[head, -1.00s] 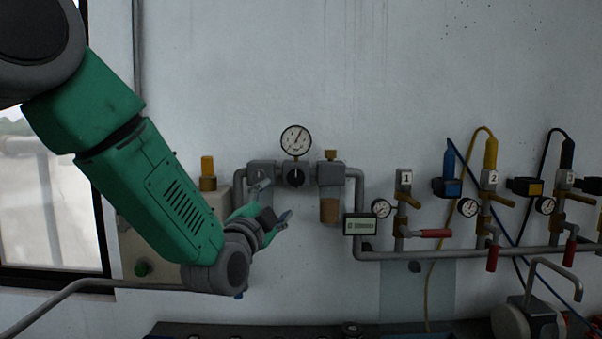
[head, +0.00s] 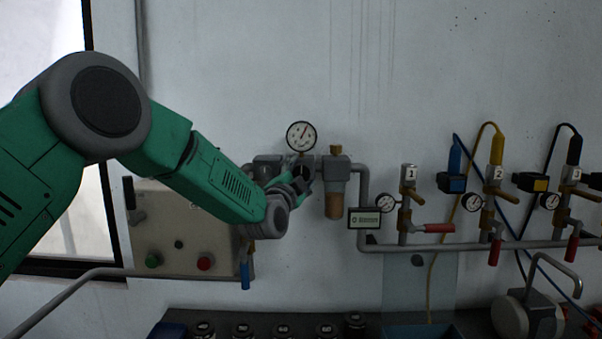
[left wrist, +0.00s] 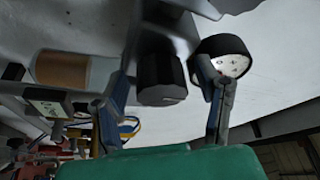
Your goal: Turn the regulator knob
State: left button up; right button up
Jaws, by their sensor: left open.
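The black regulator knob (left wrist: 160,78) sits under the grey regulator body on the wall. In the left wrist view it shows between the two fingers of my left gripper (left wrist: 165,100), which are spread with a gap on each side. In the head view my left gripper (head: 303,177) reaches up to the regulator from the left and partly covers the knob. The round white pressure gauge (head: 301,136) stands above the regulator; it also shows beside a finger in the left wrist view (left wrist: 233,65). I cannot tell how deep the knob lies between the fingers.
A filter with a brown bowl (head: 334,205) hangs just right of the knob. A small display (head: 364,220) and a grey pipe run lie further right, with numbered valves and red handles (head: 439,228). A control box (head: 178,235) with green and red buttons is at left.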

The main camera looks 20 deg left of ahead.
pick_arm(q)
jog(key=shift+d, duration=0.15)
jog(key=shift+d, duration=0.15)
jog(key=c, duration=1.1)
jog(key=shift+c, duration=0.2)
jog(key=shift+f, duration=0.2)
jog(key=shift+b, duration=0.3)
